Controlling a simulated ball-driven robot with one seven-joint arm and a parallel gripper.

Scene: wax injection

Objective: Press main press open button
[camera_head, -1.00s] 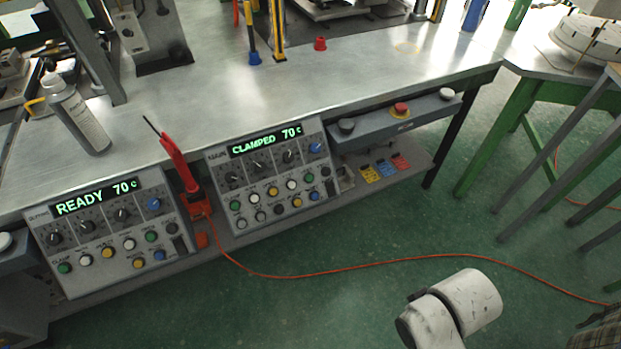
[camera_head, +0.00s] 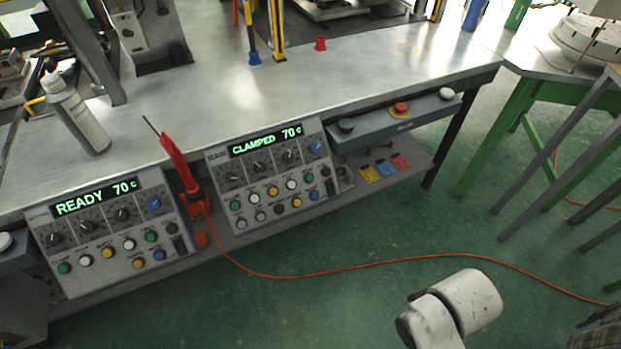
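A grey control panel (camera_head: 268,215) at the middle front of the bench has a lit display (camera_head: 266,140) reading "CLAMPED 70 c". Below the display are several dark knobs, a blue knob (camera_head: 316,148) and rows of green, white, yellow, dark and blue buttons. The button labels are too small to read, so I cannot tell which one is the open button. A second panel (camera_head: 92,277) at the left reads "READY 70 c" and has similar buttons. A white part of my arm (camera_head: 466,300) shows at the bottom right, apart from both panels. My gripper's fingers are not in view.
A red-handled tool (camera_head: 172,160) stands between the panels. A button bar (camera_head: 395,120) is right of the middle panel. An orange hose (camera_head: 400,261) crosses the green floor.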

